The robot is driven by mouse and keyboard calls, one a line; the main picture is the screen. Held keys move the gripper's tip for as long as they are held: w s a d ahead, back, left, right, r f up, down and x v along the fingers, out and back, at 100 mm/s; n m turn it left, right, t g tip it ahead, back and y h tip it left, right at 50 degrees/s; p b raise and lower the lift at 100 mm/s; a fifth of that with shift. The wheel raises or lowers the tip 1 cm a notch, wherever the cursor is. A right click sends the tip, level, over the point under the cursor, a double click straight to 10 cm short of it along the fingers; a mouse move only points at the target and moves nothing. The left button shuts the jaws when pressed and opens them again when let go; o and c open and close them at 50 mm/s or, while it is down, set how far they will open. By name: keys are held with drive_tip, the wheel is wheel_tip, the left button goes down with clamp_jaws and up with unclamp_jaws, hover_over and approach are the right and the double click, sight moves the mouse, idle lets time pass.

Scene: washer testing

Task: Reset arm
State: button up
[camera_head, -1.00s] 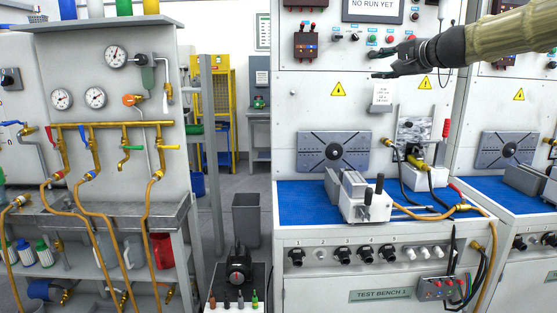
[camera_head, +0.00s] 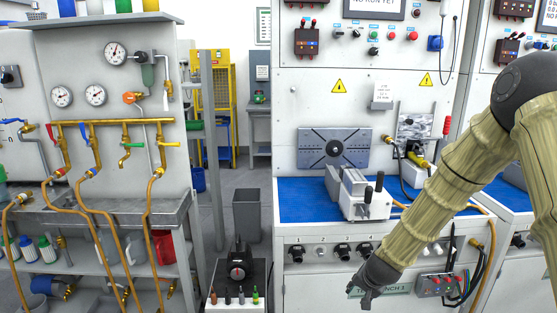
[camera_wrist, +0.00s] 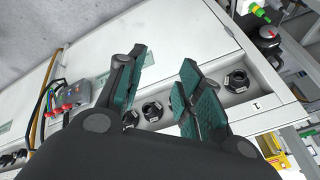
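My arm (camera_head: 440,190) comes in from the right in the head view, with ribbed tan links and a dark joint, and slopes down to the left. My gripper (camera_head: 366,295) hangs in front of the lower front panel of the test bench and points down. In the wrist view my gripper (camera_wrist: 165,78) shows two teal-padded fingers spread apart with nothing between them. It is apart from the black knobs on the panel behind.
The test bench's blue top (camera_head: 305,200) bears a grey vise (camera_head: 358,193). Hoses and a red-button box (camera_head: 438,287) are at the right. A small dark machine (camera_head: 238,265) stands at the lower middle. A gauge rack (camera_head: 100,130) with orange hoses fills the left. Floor shows around a grey bin (camera_head: 246,215).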

drive_tip(key=s+f+n+g, duration=0.1)
drive_tip(key=s+f+n, duration=0.1)
drive_tip(key=s+f, duration=0.7)
drive_tip(key=s+a+f+n+g+p, duration=0.15)
drive_tip(key=s+f, duration=0.25)
drive_tip(key=s, duration=0.8)
drive_tip(key=s+f+n+g, duration=0.2)
drive_tip(key=s+f, duration=0.5)
drive_tip(key=s, duration=0.4)
drive_tip(key=s+f+n+g, duration=0.1)
drive_tip(key=s+n, duration=0.1)
drive_tip(key=s, duration=1.2)
drive_tip(key=shift+a+f, duration=0.25)
drive_tip(key=shift+a, duration=0.2)
drive_tip(key=shift+g, duration=0.25)
